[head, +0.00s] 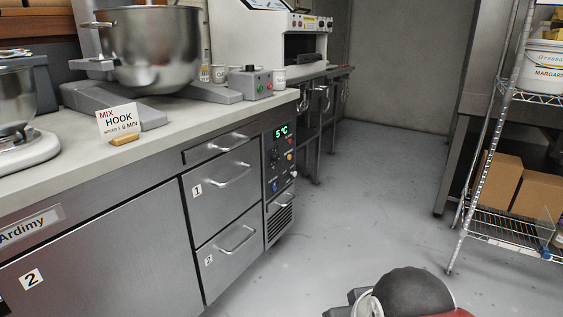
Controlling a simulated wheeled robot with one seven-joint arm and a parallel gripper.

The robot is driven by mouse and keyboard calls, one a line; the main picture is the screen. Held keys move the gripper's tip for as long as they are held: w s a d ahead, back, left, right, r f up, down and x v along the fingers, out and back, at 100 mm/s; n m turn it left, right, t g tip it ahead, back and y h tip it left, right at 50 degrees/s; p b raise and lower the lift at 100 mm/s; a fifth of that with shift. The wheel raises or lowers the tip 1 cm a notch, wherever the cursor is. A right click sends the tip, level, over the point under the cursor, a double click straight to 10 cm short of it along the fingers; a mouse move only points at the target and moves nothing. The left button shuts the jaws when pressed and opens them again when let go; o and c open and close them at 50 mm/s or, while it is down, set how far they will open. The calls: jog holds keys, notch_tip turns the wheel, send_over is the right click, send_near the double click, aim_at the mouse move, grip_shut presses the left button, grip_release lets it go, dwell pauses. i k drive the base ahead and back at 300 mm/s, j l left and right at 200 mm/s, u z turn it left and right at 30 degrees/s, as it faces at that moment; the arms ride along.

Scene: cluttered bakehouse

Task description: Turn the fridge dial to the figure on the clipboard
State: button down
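The fridge control panel (279,158) is a dark upright strip at the right end of the steel counter fridge. Its green display (281,131) reads 5°C. Below the display are several small knobs and coloured buttons or lights, too small to tell apart surely; a dark round knob (274,155), which may be the dial, sits on the left side. Its pointer and any scale cannot be read. No clipboard can be made out. A dark rounded part of my arm shows at the bottom edge, well right of the panel; my gripper is not seen.
The counter fridge has drawers (219,181) with protruding handles left of the panel. A wire rack (503,228) with boxes is right. The grey floor between is clear.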

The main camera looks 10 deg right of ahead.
aim_at(274, 157)
jog(key=u, duration=2.9)
jog(key=l+z, duration=0.15)
jog(key=z, duration=0.2)
jog(key=k+l+z, duration=0.1)
jog(key=z, duration=0.2)
jog(key=l+z, duration=0.15)
jog(key=z, duration=0.2)
jog(key=l+z, duration=0.15)
jog(key=l, duration=0.35)
jog(key=l+z, duration=0.15)
jog(key=l, duration=0.35)
jog(key=i+l+z, duration=0.15)
jog(key=l, duration=0.35)
jog(key=l+z, duration=0.15)
jog(key=l, duration=0.4)
jog(key=i+l+z, duration=0.15)
jog(key=l, duration=0.3)
jog(key=i+l, duration=0.1)
jog(key=l, duration=0.3)
jog(key=i+l, duration=0.1)
jog(key=l, duration=0.65)
jog(key=i, duration=0.05)
